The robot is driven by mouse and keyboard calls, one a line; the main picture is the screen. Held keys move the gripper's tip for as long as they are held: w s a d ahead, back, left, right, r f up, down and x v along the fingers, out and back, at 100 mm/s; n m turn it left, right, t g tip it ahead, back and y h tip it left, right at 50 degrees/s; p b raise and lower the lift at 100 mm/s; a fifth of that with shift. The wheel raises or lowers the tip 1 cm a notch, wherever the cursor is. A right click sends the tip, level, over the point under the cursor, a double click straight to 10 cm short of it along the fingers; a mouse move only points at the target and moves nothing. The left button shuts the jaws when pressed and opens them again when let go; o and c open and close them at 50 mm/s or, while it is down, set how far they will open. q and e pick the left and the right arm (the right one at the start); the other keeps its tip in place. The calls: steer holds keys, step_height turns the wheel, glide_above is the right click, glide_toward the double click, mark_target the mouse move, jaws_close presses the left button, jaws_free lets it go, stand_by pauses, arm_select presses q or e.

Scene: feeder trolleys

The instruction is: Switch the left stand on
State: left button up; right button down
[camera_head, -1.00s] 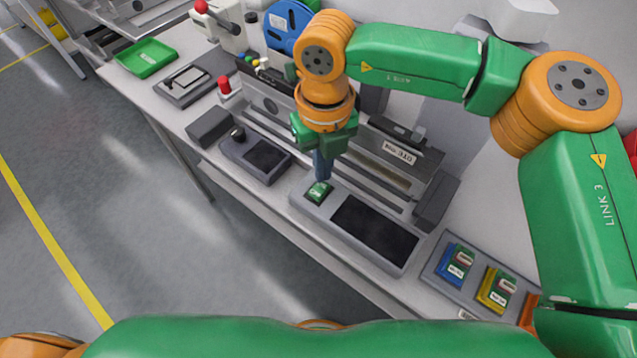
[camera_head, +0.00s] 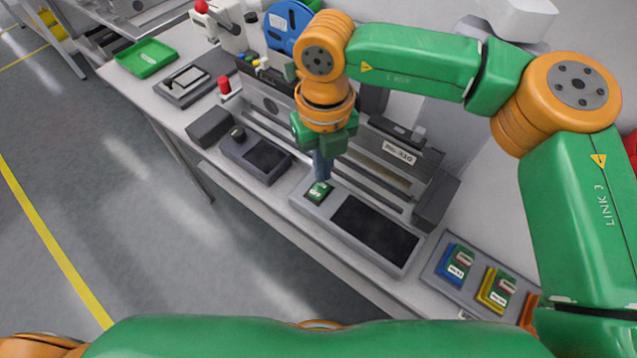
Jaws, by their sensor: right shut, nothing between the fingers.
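A grey control box (camera_head: 310,212) with a dark panel (camera_head: 374,229) lies on the front of the bench. A green switch (camera_head: 318,193) with small white lettering, too small to read surely, sits at its left end. My right gripper (camera_head: 322,172) is shut and empty, pointing down at the switch's far edge. I cannot tell whether its fingertips touch the switch. Behind the box is a long grey stand (camera_head: 433,200) with a white number plate (camera_head: 398,152). My left gripper is out of view.
A green tray (camera_head: 146,58), a clipboard-like device (camera_head: 186,82), a red-capped item (camera_head: 224,85) and a blue reel (camera_head: 287,28) are farther left and back. A holder with blue (camera_head: 456,265) and yellow (camera_head: 495,289) pieces lies at right. The floor in front is clear.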

steer(key=shift+f+b, duration=1)
steer(key=shift+f, duration=0.05)
stand_by(0.4)
steer(key=shift+r, duration=0.1)
step_height(320, 180, up, 7)
steer(key=p, duration=0.5)
